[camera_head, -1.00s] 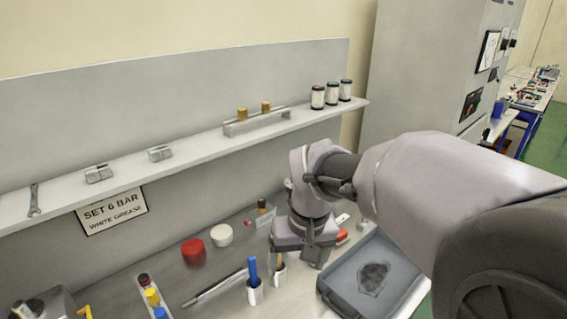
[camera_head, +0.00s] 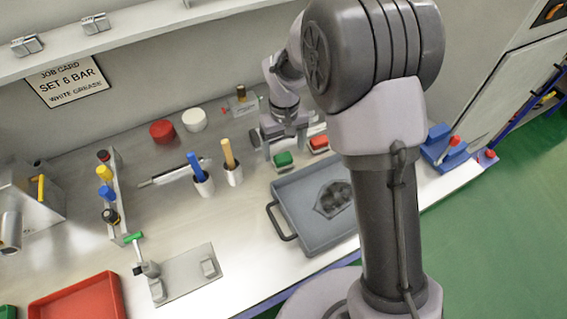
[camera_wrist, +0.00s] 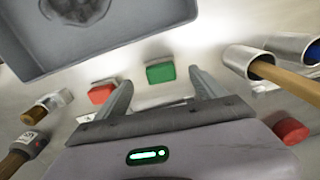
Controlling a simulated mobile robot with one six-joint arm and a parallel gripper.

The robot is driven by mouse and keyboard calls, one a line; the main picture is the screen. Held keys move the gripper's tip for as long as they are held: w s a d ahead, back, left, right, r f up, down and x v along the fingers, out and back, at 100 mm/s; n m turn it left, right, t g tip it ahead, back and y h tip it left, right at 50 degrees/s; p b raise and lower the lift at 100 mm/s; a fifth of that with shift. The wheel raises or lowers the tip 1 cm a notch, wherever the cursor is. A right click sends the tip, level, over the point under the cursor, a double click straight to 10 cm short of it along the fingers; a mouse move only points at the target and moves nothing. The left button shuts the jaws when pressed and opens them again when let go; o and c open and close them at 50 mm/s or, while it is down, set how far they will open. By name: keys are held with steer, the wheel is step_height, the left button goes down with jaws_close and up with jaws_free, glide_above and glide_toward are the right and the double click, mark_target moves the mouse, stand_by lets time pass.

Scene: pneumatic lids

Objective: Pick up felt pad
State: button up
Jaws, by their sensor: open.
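No object is clearly recognisable as the felt pad. A green block (camera_head: 282,160) and a red block (camera_head: 319,143) lie on the bench behind the tray, close to my gripper (camera_head: 270,147). In the wrist view, the green block (camera_wrist: 160,73) shows ahead between the two spread fingers of my gripper (camera_wrist: 160,80), with the red block (camera_wrist: 101,93) beside the left finger. My gripper is open, with nothing visibly clamped. A pale flat patch (camera_wrist: 153,97) shows between the fingers; I cannot tell what it is.
The grey tray (camera_head: 284,197) holds a dark irregular piece (camera_head: 333,199). Cups with a blue handle (camera_head: 195,168) and a wooden handle (camera_head: 228,155) stand left of my gripper. Red (camera_head: 161,131) and white (camera_head: 194,119) round pieces lie behind.

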mark_target(283, 157)
steer(key=f, duration=0.2)
steer(key=f+b, duration=0.1)
steer(key=f, duration=0.1)
steer(key=f+b, duration=0.1)
steer(key=f, duration=0.1)
steer(key=shift+w+a, duration=0.1)
steer(key=shift+w, duration=0.2)
steer(key=shift+r, duration=0.15)
steer(key=shift+c, duration=0.2)
steer(key=c, duration=1.4)
